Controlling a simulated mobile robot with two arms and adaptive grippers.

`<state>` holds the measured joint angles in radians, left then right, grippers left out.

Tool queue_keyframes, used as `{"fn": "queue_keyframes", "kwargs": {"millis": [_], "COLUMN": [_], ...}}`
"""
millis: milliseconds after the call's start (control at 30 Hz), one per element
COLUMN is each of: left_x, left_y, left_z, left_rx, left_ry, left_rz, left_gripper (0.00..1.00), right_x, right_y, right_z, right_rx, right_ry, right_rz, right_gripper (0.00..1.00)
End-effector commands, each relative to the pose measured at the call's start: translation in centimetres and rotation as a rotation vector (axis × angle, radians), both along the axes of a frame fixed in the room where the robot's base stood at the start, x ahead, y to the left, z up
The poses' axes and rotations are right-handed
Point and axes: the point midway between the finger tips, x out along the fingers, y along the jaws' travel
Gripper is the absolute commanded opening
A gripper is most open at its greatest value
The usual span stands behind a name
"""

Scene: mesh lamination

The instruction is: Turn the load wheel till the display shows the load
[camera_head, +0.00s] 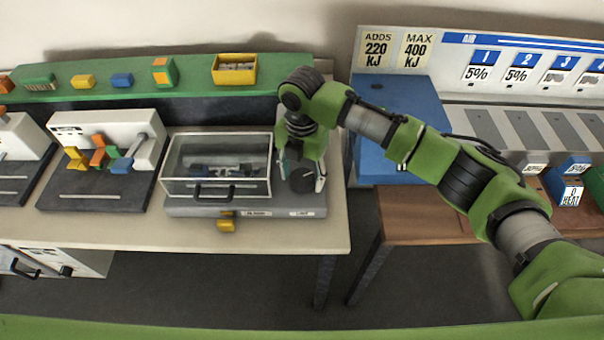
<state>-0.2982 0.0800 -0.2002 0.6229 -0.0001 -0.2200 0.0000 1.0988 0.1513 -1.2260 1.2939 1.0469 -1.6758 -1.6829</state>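A dark round knob (303,180), which looks like the load wheel, stands on the right end of the grey base (190,211) of a clear-covered box (215,187). My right gripper (302,177) points down over this knob, with its fingers apart, one on each side. I cannot tell whether the fingers touch it. A small white label (302,213) sits on the base's front edge below the knob; its lettering is too small to read surely. I cannot make out a load display; the gripper and wrist hide the area behind the knob. My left gripper is not in view.
A fixture with coloured handles (100,155) stands left of the box. A green shelf (200,80) with a yellow bin (234,70) runs behind. A blue box (405,110) and a brown table (420,215) lie right, past a gap. A yellow piece (227,224) sits at the base's front.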

Motion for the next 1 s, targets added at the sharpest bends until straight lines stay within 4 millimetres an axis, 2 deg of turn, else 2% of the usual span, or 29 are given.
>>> {"fn": "queue_keyframes", "kwargs": {"millis": [33,100,367,533,767,1000], "left_x": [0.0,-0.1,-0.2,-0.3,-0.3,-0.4], "left_y": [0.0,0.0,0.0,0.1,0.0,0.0], "left_z": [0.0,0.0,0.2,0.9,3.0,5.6], "left_rx": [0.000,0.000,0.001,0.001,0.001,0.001], "left_ry": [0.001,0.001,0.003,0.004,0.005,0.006], "left_rz": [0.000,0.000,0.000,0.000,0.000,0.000], "left_gripper": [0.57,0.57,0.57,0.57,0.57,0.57], "right_x": [0.0,0.0,0.0,-0.1,-0.1,-0.1], "right_y": [0.0,0.0,0.0,0.0,0.1,0.1], "right_z": [0.0,0.0,0.1,0.2,0.5,0.5], "right_rx": [0.000,0.000,0.000,-0.001,0.001,0.000], "right_ry": [0.000,0.000,0.001,0.003,0.004,0.004], "right_rz": [0.000,0.000,-0.008,-0.054,-0.202,-0.424], "right_gripper": [0.36,0.19,0.19,0.19,0.19,0.19]}}
